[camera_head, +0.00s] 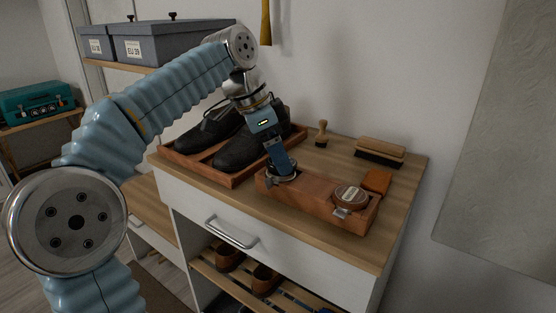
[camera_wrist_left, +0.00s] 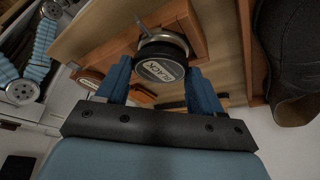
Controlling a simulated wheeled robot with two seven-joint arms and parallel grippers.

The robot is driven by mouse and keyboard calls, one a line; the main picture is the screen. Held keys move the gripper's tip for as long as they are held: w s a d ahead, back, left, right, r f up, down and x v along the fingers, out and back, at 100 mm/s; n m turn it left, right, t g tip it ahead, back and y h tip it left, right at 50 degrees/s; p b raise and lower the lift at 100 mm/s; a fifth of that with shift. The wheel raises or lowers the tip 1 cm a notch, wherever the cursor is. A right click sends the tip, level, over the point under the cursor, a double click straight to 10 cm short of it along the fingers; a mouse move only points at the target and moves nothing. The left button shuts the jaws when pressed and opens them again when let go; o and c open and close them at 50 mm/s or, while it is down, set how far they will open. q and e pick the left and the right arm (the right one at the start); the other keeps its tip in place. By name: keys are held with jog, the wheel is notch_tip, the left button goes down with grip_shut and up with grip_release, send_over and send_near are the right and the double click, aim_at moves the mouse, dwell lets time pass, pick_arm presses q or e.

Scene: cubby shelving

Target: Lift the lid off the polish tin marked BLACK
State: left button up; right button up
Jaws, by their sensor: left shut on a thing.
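The polish tin marked BLACK (camera_wrist_left: 158,68) shows its round label between my fingers in the left wrist view. In the head view, the tin (camera_head: 283,174) sits at the left end of a wooden holder (camera_head: 318,203), mostly covered by my gripper. My left gripper (camera_head: 278,166) points down from above and is shut on the lid; its blue fingers (camera_wrist_left: 160,84) are on either side of the lid. A metal rim shows beyond the lid, and I cannot tell whether the lid is apart from it. A second tin with a brown top (camera_head: 350,196) sits at the holder's right end.
Black shoes (camera_head: 240,150) lie in a wooden tray (camera_head: 233,181) left of the holder. An orange-brown block (camera_head: 377,181), a long brush (camera_head: 380,150) and a small brush (camera_head: 321,134) lie behind and right. Grey boxes (camera_head: 165,45) stand on a shelf at the upper left.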

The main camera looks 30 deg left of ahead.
pick_arm(q)
jog(key=s+d+r, duration=0.5)
jog(key=s+r, duration=0.6)
jog(key=s, duration=0.2)
jog(key=shift+r, duration=0.2)
